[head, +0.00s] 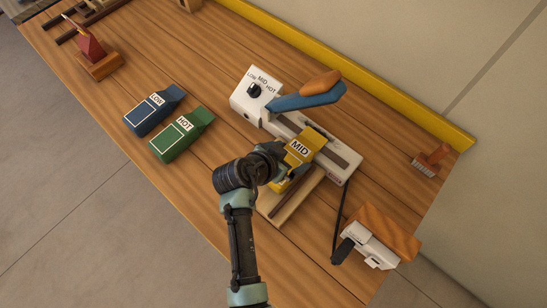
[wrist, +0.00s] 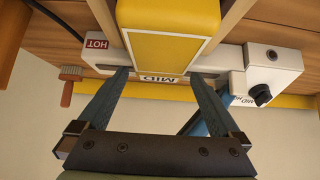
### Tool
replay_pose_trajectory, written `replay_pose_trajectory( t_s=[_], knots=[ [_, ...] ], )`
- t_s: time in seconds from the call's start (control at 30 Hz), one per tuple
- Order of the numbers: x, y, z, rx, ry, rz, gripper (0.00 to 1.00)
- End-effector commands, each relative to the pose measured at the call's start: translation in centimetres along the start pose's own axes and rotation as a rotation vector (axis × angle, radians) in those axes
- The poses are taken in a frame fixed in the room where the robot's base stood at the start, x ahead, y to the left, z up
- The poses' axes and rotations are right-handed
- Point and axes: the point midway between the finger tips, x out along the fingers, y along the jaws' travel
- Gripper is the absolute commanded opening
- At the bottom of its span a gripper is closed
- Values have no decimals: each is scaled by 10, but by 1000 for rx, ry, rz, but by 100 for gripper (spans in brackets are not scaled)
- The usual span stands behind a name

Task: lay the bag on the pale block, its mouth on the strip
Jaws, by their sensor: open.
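The yellow bag (head: 302,147), labelled MID, lies on the pale block (head: 292,208), with its labelled mouth end over the dark strip (head: 338,156) of the white sealer (head: 348,172). In the wrist view the bag (wrist: 168,40) lies flat, with pale block (wrist: 234,14) showing on both sides. The sealer's blue lever (head: 305,97) with its orange handle is raised. My gripper (head: 283,174) is open at the bag. In the wrist view its fingers (wrist: 158,76) are spread beside the label end, with gaps to the bag. My wrist hides part of the bag and block.
A blue LOW bag (head: 155,110) and a green HOT bag (head: 181,134) lie left of the sealer. A brush (head: 431,160) and a wood-backed socket box (head: 372,245) with a black cable stand to the right. A yellow rail (head: 350,70) runs along the wall.

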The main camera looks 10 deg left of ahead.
Motion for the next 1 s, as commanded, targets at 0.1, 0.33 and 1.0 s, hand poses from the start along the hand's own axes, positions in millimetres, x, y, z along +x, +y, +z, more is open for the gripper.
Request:
replay_pose_trajectory(
  t_s=[0.1, 0.33, 1.0],
  knots=[
    [-21, -1, 1, -1, 2, -3, 100],
    [-62, -1, 1, 0, 2, -4, 100],
    [-120, -36, -76, 24, 106, -185, 100]
  ],
)
